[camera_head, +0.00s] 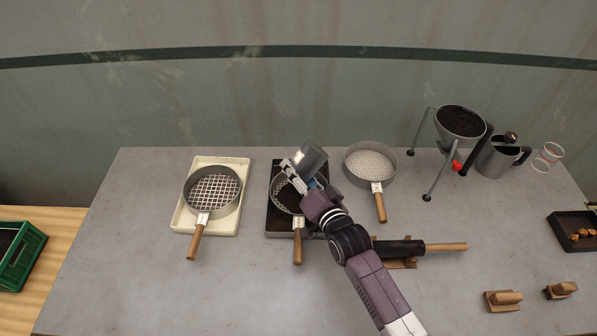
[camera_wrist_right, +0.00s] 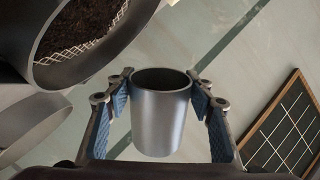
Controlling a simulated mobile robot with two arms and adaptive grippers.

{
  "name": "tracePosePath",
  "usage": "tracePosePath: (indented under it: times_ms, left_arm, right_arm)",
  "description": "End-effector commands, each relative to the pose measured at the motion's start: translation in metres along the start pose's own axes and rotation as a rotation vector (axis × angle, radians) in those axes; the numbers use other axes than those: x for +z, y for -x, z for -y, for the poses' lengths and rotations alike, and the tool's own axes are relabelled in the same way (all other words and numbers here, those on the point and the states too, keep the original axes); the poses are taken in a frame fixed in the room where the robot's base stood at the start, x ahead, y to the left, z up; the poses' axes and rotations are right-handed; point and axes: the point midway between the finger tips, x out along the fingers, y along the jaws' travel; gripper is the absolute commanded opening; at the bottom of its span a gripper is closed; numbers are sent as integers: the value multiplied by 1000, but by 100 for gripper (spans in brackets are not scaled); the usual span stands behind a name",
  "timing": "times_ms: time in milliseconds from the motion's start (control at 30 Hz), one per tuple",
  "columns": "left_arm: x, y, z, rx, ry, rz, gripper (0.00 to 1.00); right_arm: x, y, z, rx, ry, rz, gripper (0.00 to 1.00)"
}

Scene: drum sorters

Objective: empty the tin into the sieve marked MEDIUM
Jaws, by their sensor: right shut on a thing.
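My right gripper (camera_head: 297,176) is shut on a grey metal tin (camera_head: 313,158) and holds it tilted above the middle sieve (camera_head: 298,222). The wrist view shows the tin (camera_wrist_right: 160,115) between the blue-padded fingers (camera_wrist_right: 160,100); its inside is dark and I cannot tell what is in it. The middle sieve has a wooden handle and sits over a black tray. In the wrist view, dark soil lies on a mesh in a round pan at upper left (camera_wrist_right: 85,70). The sieve tags are too small to read. My left gripper is out of view.
A coarse sieve (camera_head: 222,206) on a cream tray (camera_head: 181,216) stands left, a fine sieve (camera_head: 345,176) right. A soil-filled funnel (camera_head: 461,123) on a stand, a metal jug (camera_head: 495,160) and a dark roller (camera_head: 400,250) are farther right. The front left tabletop is clear.

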Motion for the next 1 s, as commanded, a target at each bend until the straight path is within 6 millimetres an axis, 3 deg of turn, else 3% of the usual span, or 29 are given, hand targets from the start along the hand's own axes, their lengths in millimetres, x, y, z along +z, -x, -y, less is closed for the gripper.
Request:
tracePosePath:
  times_ms: [33, 233, 433, 633, 1000]
  left_arm:
    - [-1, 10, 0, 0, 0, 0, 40]
    - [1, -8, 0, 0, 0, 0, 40]
    - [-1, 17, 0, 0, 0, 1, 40]
    - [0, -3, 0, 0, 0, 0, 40]
    - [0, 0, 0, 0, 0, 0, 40]
  right_arm:
    - [-7, 2, 8, 0, -1, -1, 22]
    - [9, -3, -10, 1, -1, 0, 22]
    - [-7, 2, 8, -1, -2, -1, 22]
    - [10, -3, -11, 1, -1, 0, 22]
    - [8, -2, -9, -1, -1, -1, 22]
